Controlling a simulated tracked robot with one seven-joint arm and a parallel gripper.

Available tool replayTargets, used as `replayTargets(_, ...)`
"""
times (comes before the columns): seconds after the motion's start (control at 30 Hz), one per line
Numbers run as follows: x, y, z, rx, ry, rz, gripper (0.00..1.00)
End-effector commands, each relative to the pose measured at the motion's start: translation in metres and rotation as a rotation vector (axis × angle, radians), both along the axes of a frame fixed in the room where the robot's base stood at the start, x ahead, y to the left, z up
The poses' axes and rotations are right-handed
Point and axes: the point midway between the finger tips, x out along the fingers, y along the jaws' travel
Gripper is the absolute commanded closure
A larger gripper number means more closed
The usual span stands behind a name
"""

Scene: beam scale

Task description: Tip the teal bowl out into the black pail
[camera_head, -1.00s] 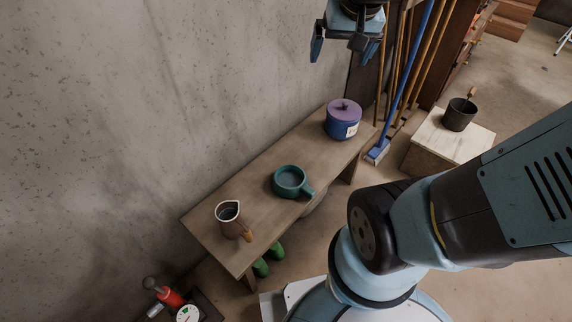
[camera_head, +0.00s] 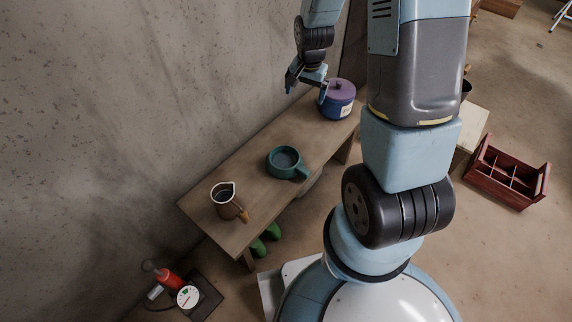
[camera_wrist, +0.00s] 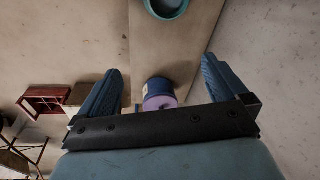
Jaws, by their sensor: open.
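The teal bowl (camera_head: 287,163), with a short handle at its right, stands upright on the wooden bench (camera_head: 240,180). Its inside looks dark, and I cannot tell what it holds. Its rim shows at the top edge of the wrist view (camera_wrist: 167,9). My gripper (camera_head: 307,84) is open and empty, above the far end of the bench beside the blue jar. In the wrist view my gripper (camera_wrist: 161,72) has its fingers spread wide, with the jar below and between them. The black pail (camera_head: 467,88) is almost wholly hidden behind my arm, with a dark sliver showing.
A blue jar with a purple lid (camera_head: 340,97) stands at the bench's far end. A brown jug (camera_head: 226,203) stands at the near end. A pale box (camera_head: 473,124) is partly behind my arm. A red crate (camera_head: 508,172) lies on the floor at right. The wall borders the bench.

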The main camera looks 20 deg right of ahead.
Motion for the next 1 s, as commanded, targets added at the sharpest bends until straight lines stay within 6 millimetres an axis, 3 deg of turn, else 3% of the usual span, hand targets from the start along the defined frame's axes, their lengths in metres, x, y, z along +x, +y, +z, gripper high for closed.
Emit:
replayTargets(0.1, 0.001, 0.000, -0.043, 0.008, 0.038, -0.053, 0.00)
replayTargets(0.53, -0.020, 0.000, -0.183, 0.024, 0.132, -0.241, 0.00)
replayTargets(0.7, -0.031, 0.000, -0.215, 0.025, 0.153, -0.287, 0.00)
replayTargets(1.0, -0.036, 0.001, -0.242, 0.026, 0.162, -0.307, 0.00)
